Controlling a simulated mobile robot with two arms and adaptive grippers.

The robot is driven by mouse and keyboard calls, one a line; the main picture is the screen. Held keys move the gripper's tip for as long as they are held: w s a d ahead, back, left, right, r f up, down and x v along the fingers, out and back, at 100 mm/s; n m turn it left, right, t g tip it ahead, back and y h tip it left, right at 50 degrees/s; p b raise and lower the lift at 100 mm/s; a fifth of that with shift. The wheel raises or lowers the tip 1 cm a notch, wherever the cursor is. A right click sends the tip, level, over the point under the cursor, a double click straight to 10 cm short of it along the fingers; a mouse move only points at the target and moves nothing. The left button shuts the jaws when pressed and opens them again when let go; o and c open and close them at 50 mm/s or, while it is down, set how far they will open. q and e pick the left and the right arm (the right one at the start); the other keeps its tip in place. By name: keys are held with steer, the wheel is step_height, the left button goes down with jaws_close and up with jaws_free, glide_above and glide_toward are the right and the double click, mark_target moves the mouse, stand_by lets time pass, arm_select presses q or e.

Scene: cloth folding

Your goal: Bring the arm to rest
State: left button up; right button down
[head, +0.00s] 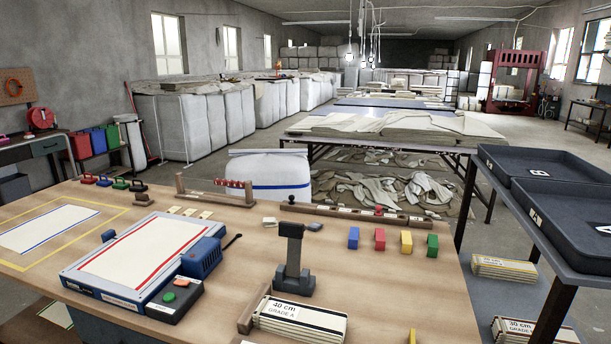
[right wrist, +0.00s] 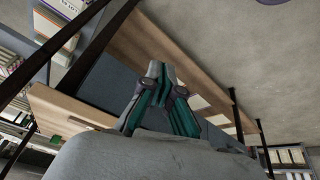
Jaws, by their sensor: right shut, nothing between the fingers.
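My right gripper (right wrist: 156,70) shows in the right wrist view. Its teal and grey fingers meet at the tips, shut with nothing between them. Its grey wrist housing fills the bottom of that view. Neither gripper shows in the head view, and my left gripper is in no frame. In the right wrist view the fingers lie in front of a wooden tabletop edge (right wrist: 65,105); I cannot tell the gap between them.
The wooden table (head: 400,290) holds a red-lined board (head: 145,250), a dark upright stand (head: 291,258), colored blocks and a bundle labelled 40 cm (head: 300,322). Dark trays (head: 560,205) stand on a rack at right. Dark posts (right wrist: 95,50) cross the wrist view.

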steer(key=s+f+g, duration=0.1)
steer(key=s+f, duration=0.1)
steer(key=f, duration=1.2)
steer(key=s+f+g, duration=0.1)
steer(key=s+f, duration=0.1)
steer(key=f, duration=1.1)
steer(key=s+d+f+g, duration=0.1)
steer(key=s+d+f, duration=0.2)
steer(key=s+f, duration=1.2)
steer(key=shift+s+f, duration=0.4)
steer(key=shift+s, duration=0.1)
